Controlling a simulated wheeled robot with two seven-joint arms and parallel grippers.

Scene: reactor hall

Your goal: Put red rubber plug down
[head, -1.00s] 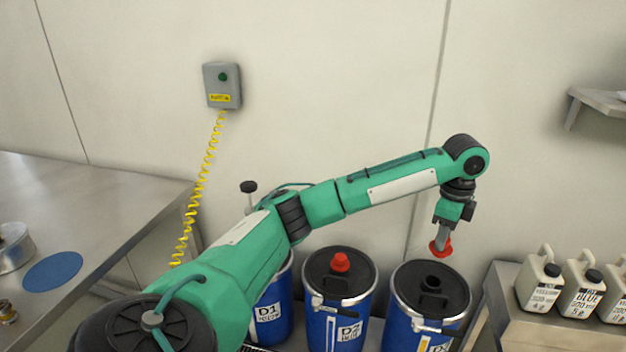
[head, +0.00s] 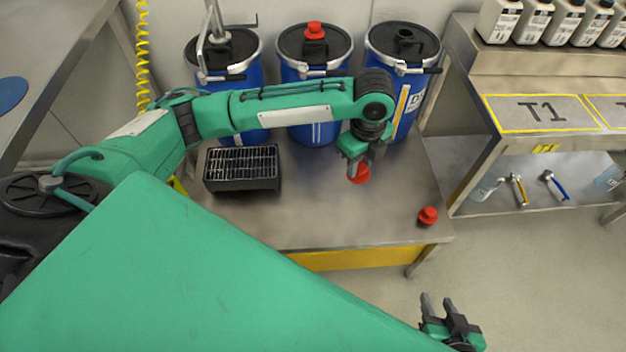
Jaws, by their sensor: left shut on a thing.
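My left gripper (head: 361,163) is shut on a red rubber plug (head: 358,175). It points down over the low steel table in front of the blue drums. The gap between plug and tabletop is hard to judge. A second red plug (head: 428,215) sits on the table's right front corner. A third red plug (head: 314,30) sits on the lid of the middle drum (head: 318,72). The right drum (head: 385,48) has an uncovered black opening in its lid. My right gripper (head: 450,308) is open and empty at the lower right, beyond the table's front edge.
A black slotted tray (head: 242,184) stands on the steel table (head: 300,225), left of my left gripper. The left drum (head: 222,48) has a metal fitting in its lid. A bench marked T1 (head: 540,130) stands right, with white jugs above. Bare tabletop lies around the held plug.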

